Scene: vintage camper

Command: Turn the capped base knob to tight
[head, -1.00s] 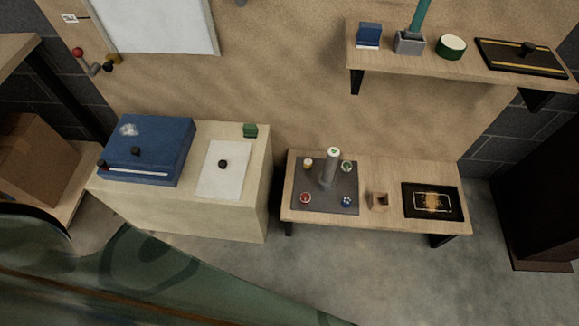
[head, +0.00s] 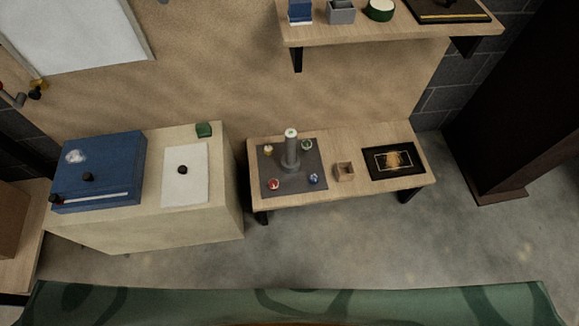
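A grey post (head: 291,152) with a pale green-marked top stands upright on a dark grey mat (head: 297,190) on the low wooden table. Several small round knobs or caps sit around the post on the mat: a yellowish one (head: 268,151), a green one (head: 306,145), a red one (head: 273,184) and a blue one (head: 314,179). The post has a wider foot; I cannot tell which part is the capped base knob, nor how far it is turned. Neither of my grippers is in view.
A small open wooden box (head: 344,171) and a black framed panel (head: 394,161) share the low table (head: 365,191). A cabinet (head: 135,232) with a blue case (head: 100,170) stands left. A shelf (head: 385,32) hangs above. Bare floor (head: 340,240) lies in front; a green patterned surface (head: 290,300) spans the bottom.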

